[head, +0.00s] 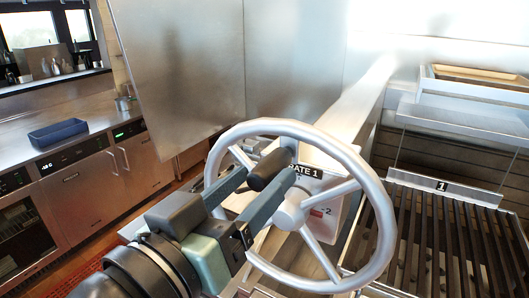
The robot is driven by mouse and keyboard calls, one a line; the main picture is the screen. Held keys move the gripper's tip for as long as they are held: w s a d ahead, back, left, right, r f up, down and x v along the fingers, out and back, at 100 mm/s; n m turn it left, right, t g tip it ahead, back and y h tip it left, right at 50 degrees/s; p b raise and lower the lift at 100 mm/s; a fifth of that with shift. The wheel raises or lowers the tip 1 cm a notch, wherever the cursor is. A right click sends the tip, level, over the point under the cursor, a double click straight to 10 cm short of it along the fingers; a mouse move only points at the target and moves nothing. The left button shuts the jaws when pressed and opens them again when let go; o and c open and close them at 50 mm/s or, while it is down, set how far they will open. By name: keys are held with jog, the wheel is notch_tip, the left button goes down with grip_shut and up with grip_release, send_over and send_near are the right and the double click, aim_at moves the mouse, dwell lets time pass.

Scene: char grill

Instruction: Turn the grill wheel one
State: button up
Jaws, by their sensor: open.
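The grill wheel (361,160) is a large silver ring with spokes and a round hub (289,213), in the middle of the head view. A dark cylindrical knob (270,169) sits at the wheel's upper part. My gripper (264,181) reaches in from the lower left, in front of the wheel. Its two grey fingers are spread, with the knob appearing between their tips. I cannot tell whether they touch it. A label reading "RATE 1" (306,171), its first part hidden, shows behind the wheel.
A slatted grill grate (440,235) with a plate marked "1" (442,186) lies to the right. A tall metal panel (180,70) stands behind. At left, a counter (95,112) holds a blue tray (58,132). A wooden-edged tray (475,78) is at upper right.

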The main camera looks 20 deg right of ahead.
aim_at(269, 170)
jog(key=shift+p+x, duration=0.35)
jog(key=shift+x, duration=0.9)
jog(key=shift+w+d, duration=0.25)
jog(key=shift+d, duration=0.05)
grip_shut()
